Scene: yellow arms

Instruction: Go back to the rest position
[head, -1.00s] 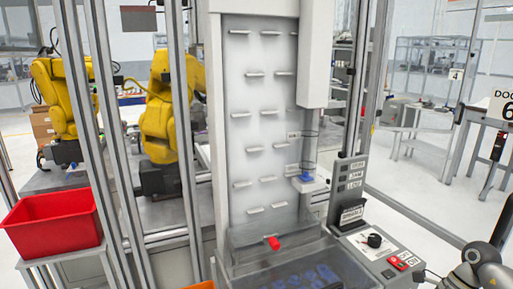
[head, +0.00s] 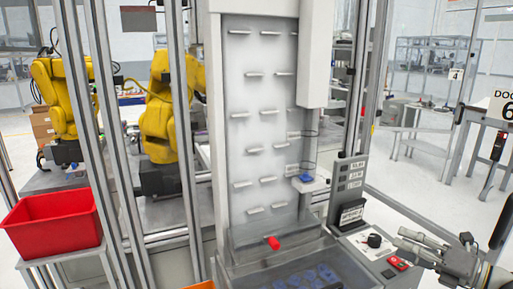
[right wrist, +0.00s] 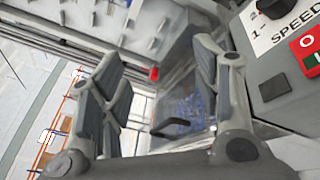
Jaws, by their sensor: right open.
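My right gripper (head: 408,246) is at the lower right of the head view, beside the control panel (head: 378,250). Its fingers point left and are apart. In the right wrist view the gripper (right wrist: 158,75) has a finger on each side, with nothing held between them. My left gripper does not show in the head view.
A tall white peg board (head: 262,120) stands in the middle above a clear-walled bin (head: 255,255) with blue parts. A red knob (head: 273,243) sticks out in front. A red box (head: 50,222) is at left. Metal posts stand before yellow robot arms (head: 160,110).

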